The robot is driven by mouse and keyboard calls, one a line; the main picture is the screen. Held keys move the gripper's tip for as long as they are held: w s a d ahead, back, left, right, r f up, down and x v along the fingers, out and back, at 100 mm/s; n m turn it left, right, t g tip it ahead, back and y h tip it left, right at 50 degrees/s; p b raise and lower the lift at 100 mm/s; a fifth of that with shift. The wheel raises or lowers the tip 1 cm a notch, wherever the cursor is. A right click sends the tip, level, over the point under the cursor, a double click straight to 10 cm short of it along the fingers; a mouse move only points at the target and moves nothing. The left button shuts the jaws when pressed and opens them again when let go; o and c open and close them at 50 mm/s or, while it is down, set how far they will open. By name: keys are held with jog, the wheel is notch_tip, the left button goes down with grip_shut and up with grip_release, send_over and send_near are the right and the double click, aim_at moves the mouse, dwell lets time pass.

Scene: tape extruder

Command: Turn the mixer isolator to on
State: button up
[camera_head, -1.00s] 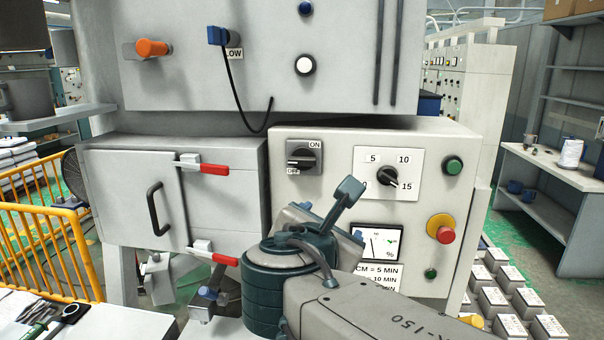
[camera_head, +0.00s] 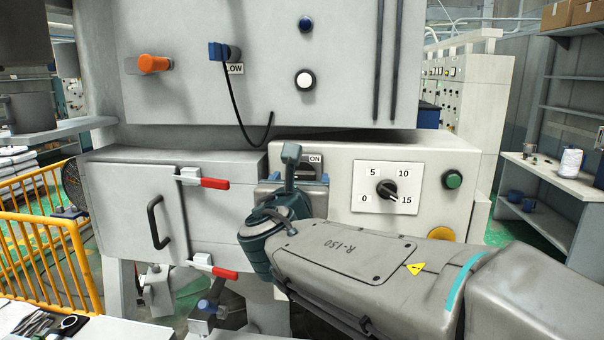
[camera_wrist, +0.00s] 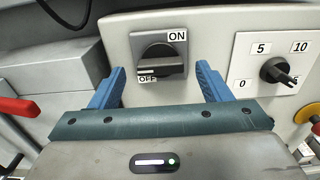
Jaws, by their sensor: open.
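The mixer isolator (camera_wrist: 158,60) is a black rotary switch on a grey plate marked ON at the upper right and OFF at the lower left. In the wrist view its handle lies level, with its white mark at the OFF side. In the head view the isolator (camera_head: 309,165) is partly hidden behind my arm. My gripper (camera_wrist: 160,82) is open and empty. Its two blue fingers stand left and right of the isolator in the wrist view, pointing toward the panel. I cannot tell how far the fingertips are from the panel.
A timer dial (camera_head: 387,189) marked 0 to 15 sits right of the isolator. A green button (camera_head: 452,180) is further right. Red-handled latches (camera_head: 214,183) are on the door to the left. A black cable (camera_head: 240,110) hangs above.

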aim_at(303, 174)
jog(key=shift+w+d, duration=0.25)
jog(key=shift+w, duration=0.9)
jog(key=c, duration=1)
